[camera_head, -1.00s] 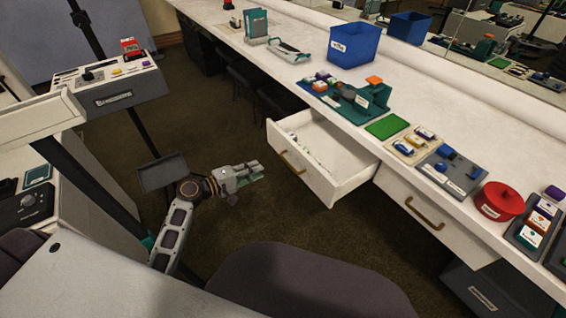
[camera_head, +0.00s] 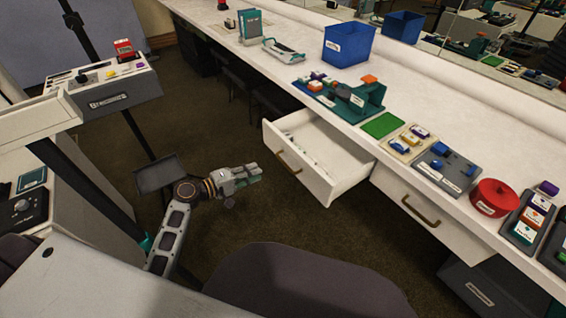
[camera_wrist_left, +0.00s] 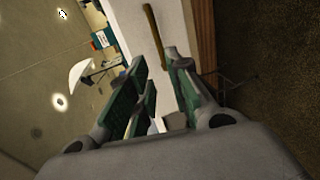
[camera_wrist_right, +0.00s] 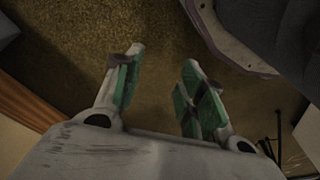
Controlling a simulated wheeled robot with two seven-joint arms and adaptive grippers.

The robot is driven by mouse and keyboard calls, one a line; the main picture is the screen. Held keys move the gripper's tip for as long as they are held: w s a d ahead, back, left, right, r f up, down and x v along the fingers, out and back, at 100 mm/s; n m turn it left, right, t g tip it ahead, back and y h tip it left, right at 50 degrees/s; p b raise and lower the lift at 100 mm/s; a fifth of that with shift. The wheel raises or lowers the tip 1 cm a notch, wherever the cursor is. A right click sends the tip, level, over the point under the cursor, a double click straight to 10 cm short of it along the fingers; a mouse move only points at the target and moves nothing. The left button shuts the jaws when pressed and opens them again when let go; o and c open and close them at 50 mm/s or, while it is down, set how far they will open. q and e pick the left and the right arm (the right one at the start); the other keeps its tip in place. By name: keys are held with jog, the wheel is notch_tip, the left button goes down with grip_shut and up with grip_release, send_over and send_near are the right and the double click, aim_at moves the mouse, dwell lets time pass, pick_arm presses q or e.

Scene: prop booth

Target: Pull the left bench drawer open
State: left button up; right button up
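The left bench drawer (camera_head: 322,186) is white and stands pulled out from the bench, with small items inside. Its brass bar handle (camera_head: 289,162) is on its front and also shows in the left wrist view (camera_wrist_left: 151,34). My left gripper (camera_head: 257,173) is in the air just left of the handle, apart from it. Its green-padded fingers (camera_wrist_left: 156,58) are open with nothing between them, and the handle lies beyond the tips. My right gripper (camera_wrist_right: 160,60) is open and empty above the carpet; it is not in the head view.
The neighbouring drawer (camera_head: 434,207) is shut. The benchtop (camera_head: 300,88) carries a blue bin (camera_head: 349,45), a green pad (camera_head: 383,125) and a red pot (camera_head: 494,198). A grey chair (camera_head: 300,280) stands in front. Carpet is clear between chair and open drawer.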

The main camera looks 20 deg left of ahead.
aim_at(283, 161)
pick_arm(q)
jog(key=b+x, duration=0.1)
jog(key=x, duration=1.2)
jog(key=shift+w, duration=0.15)
jog(key=shift+w+d, duration=0.1)
jog(key=shift+d, duration=0.05)
pick_arm(e)
jog(key=r, duration=0.4)
jog(key=shift+w+a, duration=0.2)
jog(key=shift+a, duration=0.2)
pick_arm(q)
jog(key=shift+c, duration=0.2)
pick_arm(e)
jog(key=shift+f, duration=0.1)
pick_arm(q)
grip_shut()
pick_arm(e)
jog(key=shift+s+f, duration=0.1)
